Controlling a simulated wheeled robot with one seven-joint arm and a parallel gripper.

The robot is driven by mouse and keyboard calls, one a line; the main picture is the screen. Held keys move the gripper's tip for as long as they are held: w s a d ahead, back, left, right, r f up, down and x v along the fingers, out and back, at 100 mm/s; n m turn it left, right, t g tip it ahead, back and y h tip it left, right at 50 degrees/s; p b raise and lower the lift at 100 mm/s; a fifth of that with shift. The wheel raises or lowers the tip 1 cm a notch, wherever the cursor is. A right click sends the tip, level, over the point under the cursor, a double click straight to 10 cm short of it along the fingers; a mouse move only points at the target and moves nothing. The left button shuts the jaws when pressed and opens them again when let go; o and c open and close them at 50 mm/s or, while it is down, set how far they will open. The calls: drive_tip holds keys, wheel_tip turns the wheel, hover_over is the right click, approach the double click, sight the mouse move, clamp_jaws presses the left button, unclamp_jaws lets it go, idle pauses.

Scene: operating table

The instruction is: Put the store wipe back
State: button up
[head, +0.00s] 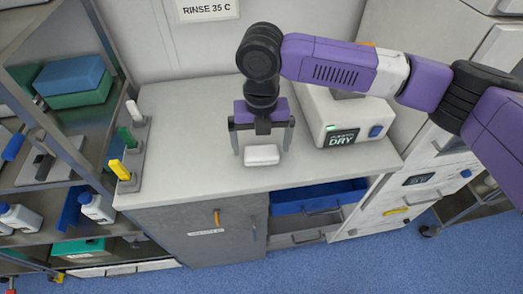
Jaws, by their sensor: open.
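A small white block-shaped item (262,157), which looks like the wipe, lies on the pale countertop (185,165) near its front edge. My gripper (261,149) is open and points down over the counter. Its two fingers are spread to the left and right of the white item in the picture. I cannot tell whether the fingers are level with it or still above it. No contact shows. The item's front and top are visible.
A white machine with a "DRY" display (342,138) stands on the counter to the right. A rack with white, green and yellow pieces (133,150) stands at the left edge. A blue drawer (318,196) is below. Metal shelves (70,140) hold boxes and bottles.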

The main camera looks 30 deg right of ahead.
sight(259, 153)
drive_tip(key=r, duration=0.5)
drive_tip(key=shift+s+a, duration=0.2)
drive_tip(key=shift+a, duration=0.2)
drive_tip(key=a+y, duration=0.1)
drive_tip(key=a, duration=0.2)
drive_tip(key=a+f+y, duration=0.1)
drive_tip(key=a, duration=0.2)
drive_tip(key=a+t+y, duration=0.1)
drive_tip(key=a, duration=0.2)
drive_tip(key=shift+w+a+f+m, duration=0.15)
drive_tip(key=shift+f+m, duration=0.15)
drive_tip(key=shift+m, duration=0.1)
drive_tip(key=a+r+m+t+y, duration=0.3)
drive_tip(key=a+m+y, duration=0.2)
drive_tip(key=a, duration=0.5)
drive_tip(key=a+r+m+t+y, duration=0.3)
drive_tip(key=a+m+y, duration=0.15)
drive_tip(key=a, duration=0.55)
drive_tip(key=s+d+f+m+t+h, duration=0.9)
drive_tip(key=s+d+f+m, duration=0.3)
drive_tip(key=s+d+m, duration=0.6)
drive_tip(key=s+d+m+h, duration=0.1)
drive_tip(key=s+d, duration=0.5)
drive_tip(key=s, duration=0.2)
drive_tip(key=s+d+r+m+g+h, duration=0.1)
drive_tip(key=s+d+m+h, duration=0.1)
drive_tip(key=s+d, duration=0.4)
drive_tip(key=v, duration=0.2)
drive_tip(key=shift+s, duration=0.4)
